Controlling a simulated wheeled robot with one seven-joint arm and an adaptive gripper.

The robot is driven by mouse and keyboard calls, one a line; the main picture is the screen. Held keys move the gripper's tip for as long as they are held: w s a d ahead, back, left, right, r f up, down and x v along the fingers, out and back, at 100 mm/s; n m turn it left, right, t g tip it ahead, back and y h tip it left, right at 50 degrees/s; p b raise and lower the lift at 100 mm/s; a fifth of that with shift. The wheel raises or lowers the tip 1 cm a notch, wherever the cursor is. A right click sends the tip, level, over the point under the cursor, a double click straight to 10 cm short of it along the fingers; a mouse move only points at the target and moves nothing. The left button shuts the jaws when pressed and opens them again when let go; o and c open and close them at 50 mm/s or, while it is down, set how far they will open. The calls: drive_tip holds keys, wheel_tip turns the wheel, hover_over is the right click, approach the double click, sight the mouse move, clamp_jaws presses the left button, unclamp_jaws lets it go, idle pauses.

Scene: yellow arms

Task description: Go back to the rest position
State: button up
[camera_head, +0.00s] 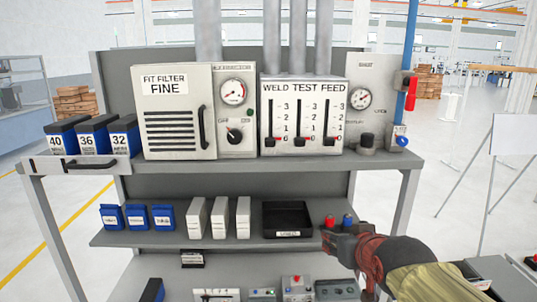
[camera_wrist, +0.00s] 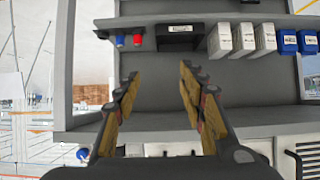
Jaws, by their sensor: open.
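My gripper (camera_head: 338,240) shows at the lower right of the head view, at the right end of the middle shelf (camera_head: 270,235), with my yellow-sleeved arm behind it. In the wrist view my gripper (camera_wrist: 160,76) has its two fingers spread apart with nothing between them. The wrist picture looks upside down against the head view. A red knob (camera_head: 329,220) and a blue knob (camera_head: 347,219) show just beyond the gripper in the head view. I cannot tell whether the gripper touches the shelf.
A black tray (camera_head: 287,233), white boxes (camera_head: 220,217) and blue bins (camera_head: 137,216) stand on the middle shelf. The top shelf holds a filter unit (camera_head: 180,110), a weld test feed panel (camera_head: 303,115) and a gauge panel (camera_head: 362,100). A whiteboard stand (camera_head: 515,150) is at right.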

drive_tip(key=s+f+g+b, duration=0.3)
drive_tip(key=s+f+b, duration=0.6)
drive_tip(key=f, duration=0.7)
drive_tip(key=s+f+g+b, duration=0.3)
drive_tip(key=s+f+b, duration=0.7)
drive_tip(key=s+f, duration=0.4)
wheel_tip(320, 180, down, 2)
drive_tip(key=shift+s+f, duration=0.15)
drive_tip(key=shift+s, duration=0.1)
drive_tip(key=shift+c, duration=0.4)
idle(0.3)
